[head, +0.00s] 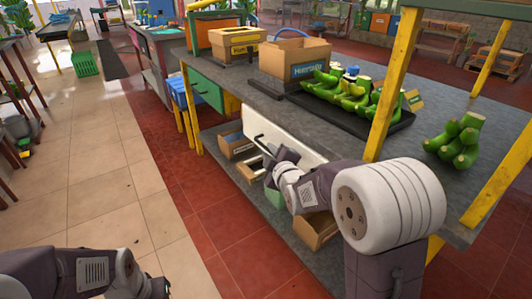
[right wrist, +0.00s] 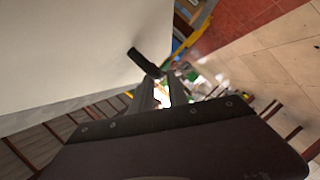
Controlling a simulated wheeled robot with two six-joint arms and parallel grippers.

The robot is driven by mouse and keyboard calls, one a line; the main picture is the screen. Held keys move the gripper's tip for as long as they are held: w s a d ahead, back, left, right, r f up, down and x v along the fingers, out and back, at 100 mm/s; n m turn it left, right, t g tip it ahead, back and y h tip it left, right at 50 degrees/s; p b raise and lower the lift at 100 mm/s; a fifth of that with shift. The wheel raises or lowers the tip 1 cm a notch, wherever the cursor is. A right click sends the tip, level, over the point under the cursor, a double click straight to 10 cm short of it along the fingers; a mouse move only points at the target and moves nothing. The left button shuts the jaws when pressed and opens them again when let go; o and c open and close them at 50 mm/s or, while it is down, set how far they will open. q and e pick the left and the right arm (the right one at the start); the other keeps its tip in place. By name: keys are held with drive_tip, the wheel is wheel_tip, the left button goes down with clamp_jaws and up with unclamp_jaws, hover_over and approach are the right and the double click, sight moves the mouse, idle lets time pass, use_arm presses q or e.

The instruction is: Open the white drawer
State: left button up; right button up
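The white drawer (head: 300,138) is under the grey tabletop, with its broad white front facing left. A dark bar handle (head: 259,138) is on the left part of that front. In the right wrist view the white front (right wrist: 65,55) fills the upper left, and the dark handle (right wrist: 143,61) sticks out at its edge. My right gripper (head: 276,153) is close to the drawer front, just right of the handle. In its wrist view the fingers (right wrist: 162,82) are apart with a bright gap between them; the handle's end is by the left fingertip. Contact is unclear. My left arm is low at the left; its fingers cannot be made out.
The tabletop carries cardboard boxes (head: 296,58), a dark tray of green bananas (head: 345,92) and another bunch (head: 456,140). Yellow posts (head: 395,80) stand at the table's edges. Open crates (head: 236,145) sit on the lower shelf. The tiled floor at left is clear.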

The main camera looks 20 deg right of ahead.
sight(268, 150)
drive_tip(key=x, duration=0.4)
drive_tip(key=shift+w+b, duration=0.15)
drive_tip(key=shift+b, duration=0.25)
clamp_jaws()
drive_tip(key=shift+f, duration=0.1)
idle(0.9)
